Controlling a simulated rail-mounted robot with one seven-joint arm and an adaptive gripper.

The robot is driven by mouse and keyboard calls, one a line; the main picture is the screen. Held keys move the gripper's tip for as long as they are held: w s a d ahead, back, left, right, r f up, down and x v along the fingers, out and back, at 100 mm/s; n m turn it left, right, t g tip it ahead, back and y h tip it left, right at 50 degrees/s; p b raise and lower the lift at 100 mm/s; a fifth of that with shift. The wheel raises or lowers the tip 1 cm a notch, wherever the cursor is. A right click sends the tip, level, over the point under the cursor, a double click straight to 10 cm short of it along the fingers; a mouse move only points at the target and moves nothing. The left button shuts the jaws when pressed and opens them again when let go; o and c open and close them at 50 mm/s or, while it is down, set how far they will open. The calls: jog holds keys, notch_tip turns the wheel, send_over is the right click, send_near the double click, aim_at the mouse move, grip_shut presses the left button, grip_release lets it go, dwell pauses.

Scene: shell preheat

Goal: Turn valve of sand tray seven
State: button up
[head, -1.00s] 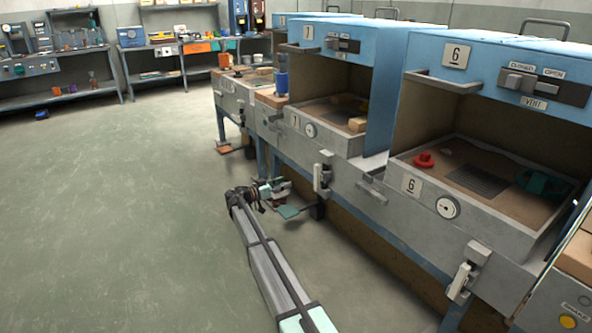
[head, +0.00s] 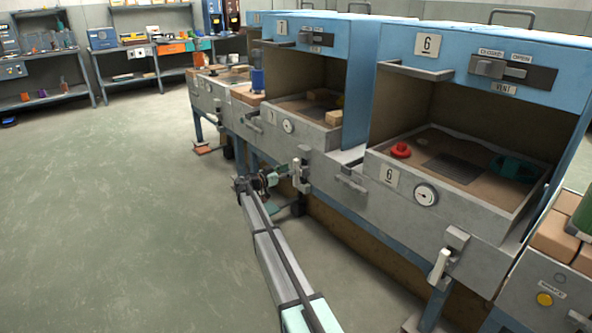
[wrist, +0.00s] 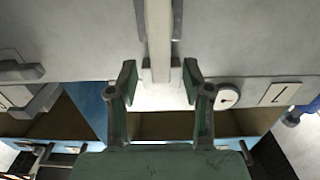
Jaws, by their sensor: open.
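The sand tray seven (head: 312,140) is the middle grey tray, with a small number plate (head: 271,117) and a round gauge (head: 288,126) on its front. Its valve has a pale upright lever (head: 300,175) below the front's right part. The lever also shows in the wrist view (wrist: 158,38), in line with the gap between my fingers. My gripper (wrist: 160,75) is open, one finger on each side of the lever's end; I cannot tell whether either touches it. In the head view my gripper (head: 272,181) is small, close to the lever's left side.
Tray six (head: 345,172) stands to the right, with its own pale lever (head: 440,262), gauge (head: 425,194) and a red object (head: 401,150) inside. A grey bracket (head: 351,184) sticks out between the two levers. Open floor (head: 120,210) lies to the left.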

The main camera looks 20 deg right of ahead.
aim_at(294, 167)
jog(key=shift+b+x, duration=0.3)
jog(key=shift+x, duration=2.15)
grip_shut()
